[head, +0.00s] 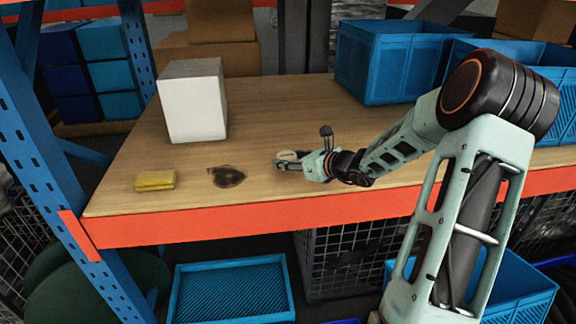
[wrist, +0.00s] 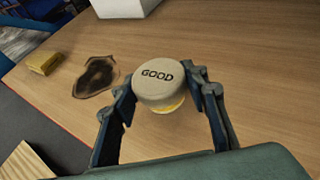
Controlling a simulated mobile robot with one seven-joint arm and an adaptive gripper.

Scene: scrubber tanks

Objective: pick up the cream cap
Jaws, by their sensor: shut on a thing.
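The cream cap (wrist: 158,80) is round, with the word GOOD on its top. A yellowish part shows just under it in the wrist view. My gripper (wrist: 165,90) has one finger on each side of the cap and is shut on it. In the head view my gripper (head: 280,163) is low over the wooden shelf, and the cap (head: 288,155) shows as a small pale shape at the fingertips, partly hidden by them. I cannot tell whether the cap touches the shelf.
A dark stain (head: 227,176) and a yellow block (head: 155,180) lie left of my gripper on the wooden shelf (head: 270,120). A white box (head: 193,100) stands behind them. Blue crates (head: 385,65) stand at the back right. An orange beam (head: 270,221) edges the front.

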